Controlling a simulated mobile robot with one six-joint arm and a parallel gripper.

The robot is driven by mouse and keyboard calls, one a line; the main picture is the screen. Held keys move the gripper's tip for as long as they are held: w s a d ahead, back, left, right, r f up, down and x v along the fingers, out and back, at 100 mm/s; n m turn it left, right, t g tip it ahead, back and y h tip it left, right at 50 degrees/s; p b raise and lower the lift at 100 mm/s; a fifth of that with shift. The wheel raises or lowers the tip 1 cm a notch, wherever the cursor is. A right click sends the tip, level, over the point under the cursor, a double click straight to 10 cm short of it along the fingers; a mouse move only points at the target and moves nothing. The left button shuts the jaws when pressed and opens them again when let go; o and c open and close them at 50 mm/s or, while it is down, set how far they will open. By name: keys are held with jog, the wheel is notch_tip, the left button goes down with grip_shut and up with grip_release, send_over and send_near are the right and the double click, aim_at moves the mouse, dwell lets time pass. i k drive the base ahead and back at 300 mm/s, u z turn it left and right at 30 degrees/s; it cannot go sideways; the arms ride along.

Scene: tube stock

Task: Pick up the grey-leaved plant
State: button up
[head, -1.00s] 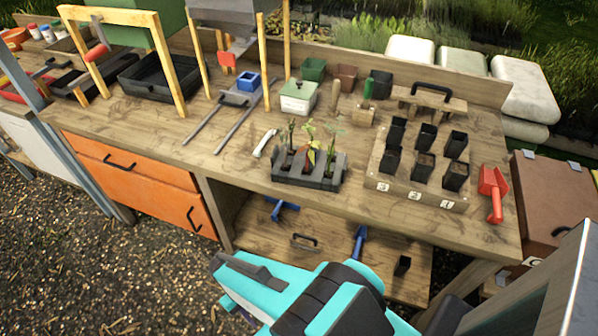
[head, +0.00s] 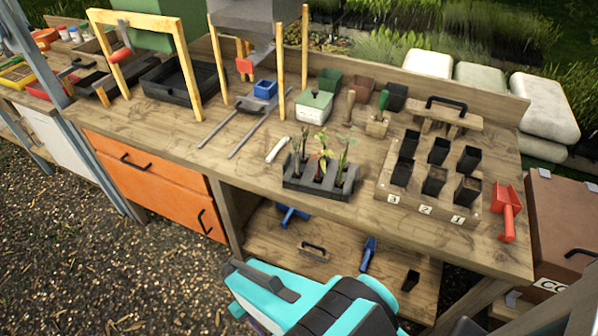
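Three small seedlings stand upright in a dark tray (head: 320,188) near the front edge of the potting bench. The left plant (head: 301,150) has a thin stem and dull, dark leaves. The middle plant (head: 322,150) shows green leaves with orange-red low down. The right plant (head: 343,150) looks green. The leaves are too small to tell for sure which plant is the grey-leaved one. My teal and black arm fills the bottom middle, in front of the bench and apart from the tray. My gripper's fingers are not visible.
A wooden block with several black pots (head: 435,178) and numbered labels stands right of the tray. A red scoop (head: 508,211) lies beyond it. A white tool (head: 278,149) lies left of the tray. Wooden frames (head: 195,75) rise at the left. Blue tools (head: 368,254) lie on the lower shelf.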

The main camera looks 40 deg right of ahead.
aim_at(297, 174)
jog(key=z, duration=5.1)
jog(key=i, duration=0.1)
jog(key=u, duration=3.45)
jog(key=k, duration=0.9)
jog(key=u, duration=0.5)
jog(key=i, duration=1)
jog(key=z, duration=0.05)
